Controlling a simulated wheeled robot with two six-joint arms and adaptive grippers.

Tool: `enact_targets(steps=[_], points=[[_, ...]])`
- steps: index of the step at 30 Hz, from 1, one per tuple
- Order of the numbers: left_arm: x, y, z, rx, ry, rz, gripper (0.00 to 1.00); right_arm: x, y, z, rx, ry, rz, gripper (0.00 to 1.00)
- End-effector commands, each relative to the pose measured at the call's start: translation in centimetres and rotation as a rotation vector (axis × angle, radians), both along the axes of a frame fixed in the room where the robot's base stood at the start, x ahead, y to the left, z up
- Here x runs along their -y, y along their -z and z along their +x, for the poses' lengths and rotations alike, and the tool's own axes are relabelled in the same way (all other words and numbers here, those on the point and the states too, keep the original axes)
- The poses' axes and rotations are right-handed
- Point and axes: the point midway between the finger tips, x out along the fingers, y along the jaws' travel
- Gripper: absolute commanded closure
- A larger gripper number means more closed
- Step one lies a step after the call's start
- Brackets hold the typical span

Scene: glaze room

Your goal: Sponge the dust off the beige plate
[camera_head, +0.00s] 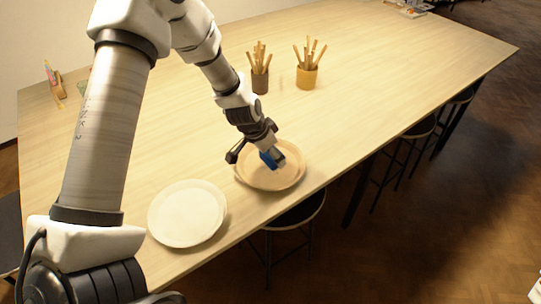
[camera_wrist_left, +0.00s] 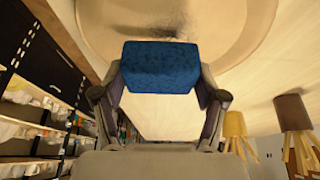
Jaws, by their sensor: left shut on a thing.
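The beige plate (camera_head: 291,178) lies near the front edge of the wooden table. My left gripper (camera_head: 275,158) is over this plate, shut on a blue sponge (camera_head: 267,160). In the left wrist view the blue sponge (camera_wrist_left: 160,67) sits between the two fingers of the left gripper (camera_wrist_left: 160,95). The plate (camera_wrist_left: 120,22) fills the top of that view, with a dark smudge on its surface that could be dust or shadow. I cannot tell whether the sponge touches the plate. My right gripper is not in view.
A paler cream plate (camera_head: 187,213) lies to the left of the beige one. A dark cup (camera_head: 260,82) and a yellow cup (camera_head: 306,77) of wooden tools stand farther back on the table (camera_head: 400,80). Stools (camera_head: 300,212) stand along the front edge. The table's right part is mostly clear.

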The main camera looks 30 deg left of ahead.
Motion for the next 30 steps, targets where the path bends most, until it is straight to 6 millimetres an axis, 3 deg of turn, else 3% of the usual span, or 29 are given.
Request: enact_targets(steps=[12, 30], points=[[0.5, -4.0, 0.5, 0.000, -0.003, 0.001, 0.56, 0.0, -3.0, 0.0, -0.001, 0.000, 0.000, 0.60], [0.6, -4.3, 0.5, 0.000, -0.004, 0.001, 0.56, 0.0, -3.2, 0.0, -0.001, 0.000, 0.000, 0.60]])
